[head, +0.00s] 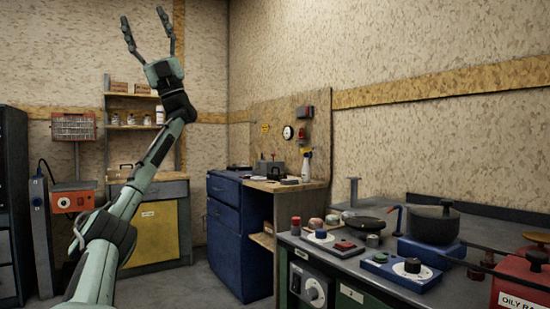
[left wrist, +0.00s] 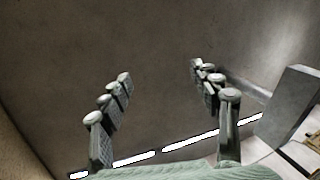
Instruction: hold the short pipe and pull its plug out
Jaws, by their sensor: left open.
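My left gripper (head: 143,22) is raised high in the head view, in front of the back wall, with its fingers spread and pointing up. In the left wrist view the same gripper (left wrist: 160,74) has its fingers wide apart with nothing between them. I cannot make out a short pipe or its plug in either view. My right gripper is not in view.
A green workbench (head: 350,284) at right holds a dark pot (head: 434,224), a pan (head: 364,224), a blue box with a knob (head: 400,270) and a red can (head: 520,284). A blue cabinet (head: 238,240) and a yellow-doored cabinet (head: 158,232) stand behind.

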